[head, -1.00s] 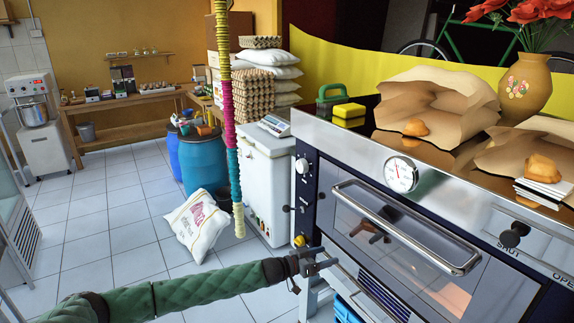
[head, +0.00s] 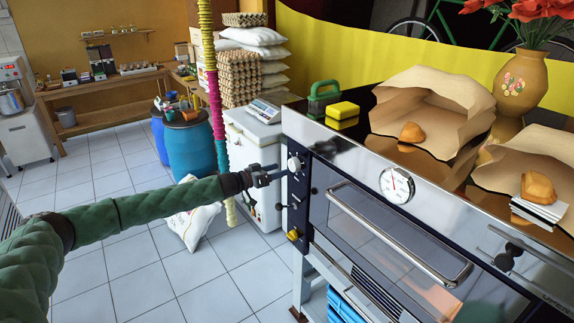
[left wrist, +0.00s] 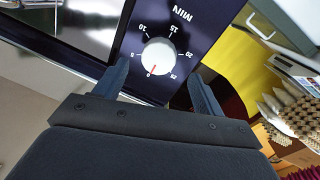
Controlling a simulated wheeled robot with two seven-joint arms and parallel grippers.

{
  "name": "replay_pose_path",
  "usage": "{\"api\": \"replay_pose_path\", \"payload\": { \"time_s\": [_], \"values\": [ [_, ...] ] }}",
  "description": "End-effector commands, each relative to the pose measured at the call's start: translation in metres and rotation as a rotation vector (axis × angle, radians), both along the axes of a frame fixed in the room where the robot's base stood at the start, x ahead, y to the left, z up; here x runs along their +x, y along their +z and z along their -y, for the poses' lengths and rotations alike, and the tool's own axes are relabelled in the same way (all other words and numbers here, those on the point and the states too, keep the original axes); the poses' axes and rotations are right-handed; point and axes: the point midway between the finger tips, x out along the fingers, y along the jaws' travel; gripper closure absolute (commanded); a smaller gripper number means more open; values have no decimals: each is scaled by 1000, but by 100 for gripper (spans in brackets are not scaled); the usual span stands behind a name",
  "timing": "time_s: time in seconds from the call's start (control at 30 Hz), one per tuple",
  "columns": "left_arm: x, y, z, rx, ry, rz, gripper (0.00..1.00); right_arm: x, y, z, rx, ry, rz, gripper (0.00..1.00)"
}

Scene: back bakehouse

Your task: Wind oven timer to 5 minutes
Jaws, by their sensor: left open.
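The oven timer is a white round knob (head: 294,165) at the top of the dark panel on the oven's left end. In the left wrist view the knob (left wrist: 158,57) has a printed dial from 0 to 25 marked MIN, and its red mark points at 0. My left gripper (head: 281,173) is open right in front of the knob. In the left wrist view its fingers (left wrist: 158,76) stand on either side of the knob, with gaps showing; I see no contact. My right gripper is not in view.
The oven (head: 390,225) has a long door handle (head: 395,240) and a round gauge (head: 397,185). A yellow knob (head: 293,236) sits lower on the panel. Paper bags (head: 440,105) and a vase (head: 522,85) stand on top. A striped hanging column (head: 215,100) is behind my left arm.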

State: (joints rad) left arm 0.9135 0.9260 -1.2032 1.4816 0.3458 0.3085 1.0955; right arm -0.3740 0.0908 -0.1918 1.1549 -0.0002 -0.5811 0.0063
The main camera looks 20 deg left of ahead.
Motion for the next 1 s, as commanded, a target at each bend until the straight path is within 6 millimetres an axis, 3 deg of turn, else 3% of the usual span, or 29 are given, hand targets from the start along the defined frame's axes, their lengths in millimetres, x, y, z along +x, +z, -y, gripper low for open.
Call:
{"api": "replay_pose_path", "payload": {
  "time_s": [0.4,0.77,1.0],
  "values": [
    [31,1,29,-1,1,-1,30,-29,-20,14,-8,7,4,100],
    [34,0,32,0,1,0,30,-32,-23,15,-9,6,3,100],
    [34,0,32,0,1,0,74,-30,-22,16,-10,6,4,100]
  ]
}}
